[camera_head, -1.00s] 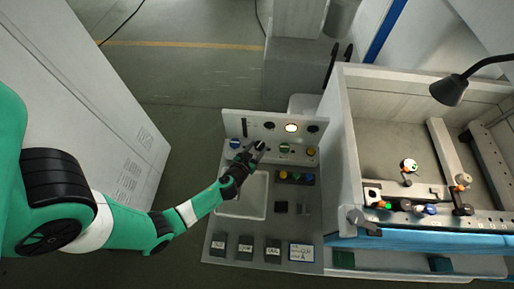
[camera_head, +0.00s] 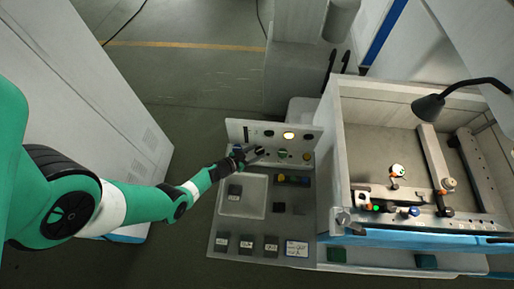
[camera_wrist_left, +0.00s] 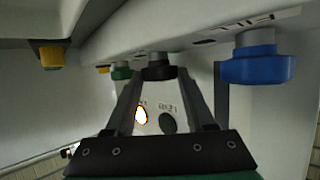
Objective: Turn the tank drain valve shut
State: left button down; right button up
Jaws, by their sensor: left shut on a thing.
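A row of knobs sits on the upright panel (camera_head: 240,128) of the console. In the left wrist view my left gripper (camera_wrist_left: 158,82) is shut on a black knob (camera_wrist_left: 158,60), with a finger on each side of it. A blue knob (camera_wrist_left: 257,65) is to the right, a green knob (camera_wrist_left: 121,72) just left, and a yellow knob (camera_wrist_left: 52,57) further left. In the head view my left gripper (camera_head: 255,152) is at the panel between the blue knob (camera_head: 237,148) and the green knob (camera_head: 283,154) and hides most of the black knob. The knob labels are unreadable. My right gripper is out of view.
The panel has a lit white lamp (camera_head: 289,135). A shallow tray (camera_head: 262,196) and several dark blocks lie on the console top. The open tank (camera_head: 338,150) stands to the right, with a black lamp (camera_head: 428,107) over it. A tall cabinet (camera_head: 100,90) is at left.

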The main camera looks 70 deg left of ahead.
pick_arm(q)
jog(key=shift+a+m+t+h+b, duration=0.3)
jog(key=shift+a+m+h, duration=0.15)
jog(key=shift+m+h, duration=0.5)
jog(key=shift+a+f+m+h+b, duration=0.1)
jog(key=shift+m+h+b, duration=0.7)
jog(key=shift+h, duration=0.35)
jog(key=m+h+b, duration=0.2)
jog(key=h, duration=0.1)
jog(key=shift+a+m+b, duration=0.15)
jog(key=shift+m+b, duration=0.2)
jog(key=shift+r+m+h+b, duration=0.2)
jog(key=shift+m+h+b, duration=0.3)
jog(key=shift+h+b, duration=0.1)
jog(key=shift+c, duration=2.2)
grip_release()
jog(key=shift+o, duration=0.9)
jog(key=shift+s, duration=0.1)
jog(key=shift+f, duration=0.1)
